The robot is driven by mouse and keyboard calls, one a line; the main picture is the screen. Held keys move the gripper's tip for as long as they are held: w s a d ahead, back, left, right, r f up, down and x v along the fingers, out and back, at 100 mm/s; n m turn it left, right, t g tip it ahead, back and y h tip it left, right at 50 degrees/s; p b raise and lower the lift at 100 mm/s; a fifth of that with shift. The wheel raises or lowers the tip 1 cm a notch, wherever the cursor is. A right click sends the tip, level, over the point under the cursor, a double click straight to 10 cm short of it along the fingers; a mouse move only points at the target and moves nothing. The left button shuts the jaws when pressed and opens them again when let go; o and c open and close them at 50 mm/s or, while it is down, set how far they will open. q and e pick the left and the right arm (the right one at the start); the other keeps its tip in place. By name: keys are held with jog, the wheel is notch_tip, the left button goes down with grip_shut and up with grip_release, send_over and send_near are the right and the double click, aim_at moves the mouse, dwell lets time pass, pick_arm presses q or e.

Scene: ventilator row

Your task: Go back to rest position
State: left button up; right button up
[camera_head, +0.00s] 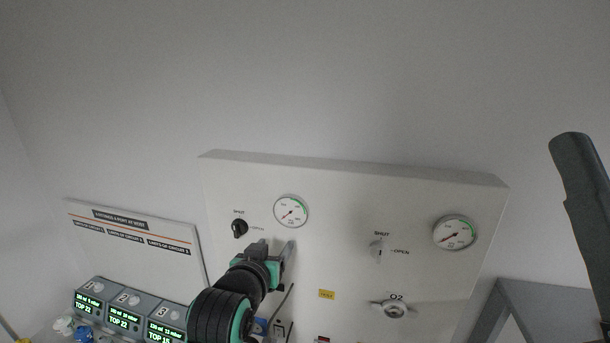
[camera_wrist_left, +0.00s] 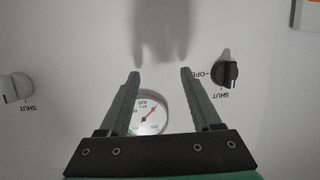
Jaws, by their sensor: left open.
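My left gripper (camera_head: 275,248) is in front of the pale wall panel (camera_head: 340,215), below the left round gauge (camera_head: 291,211). Its two fingers are apart, with nothing between the tips. In the left wrist view the open gripper (camera_wrist_left: 160,75) faces the panel, and its shadow falls on the panel beyond the tips. The gauge (camera_wrist_left: 150,114) shows upside down between the fingers there. A black knob (camera_wrist_left: 228,74) is to the right of the fingers, apart from them.
The black knob (camera_head: 240,228) and a pale knob (camera_head: 377,250) are on the panel, each marked SHUT and OPEN. A right gauge (camera_head: 455,232) and an O2 outlet (camera_head: 395,309) are at its right. Lit ventilator screens (camera_head: 125,318) stand lower left. The wall above is bare.

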pick_arm(q)
jog(key=s+a+r+n+t+y, duration=0.1)
jog(key=s+a+r+t, duration=0.3)
jog(key=r, duration=0.4)
jog(key=s+a+r+t, duration=0.2)
jog(key=s+a+r, duration=0.3)
jog(key=r, duration=0.2)
jog(key=s+a+r+t, duration=0.1)
jog(key=s+r+t, duration=0.2)
jog(key=s+r, duration=0.4)
jog(key=s+a+r+t, duration=0.1)
jog(key=s+r+t, duration=0.3)
jog(key=s, duration=0.9)
notch_tip(320, 180, up, 3)
jog(key=shift+s+a+f, duration=0.1)
jog(key=shift+s+a, duration=0.05)
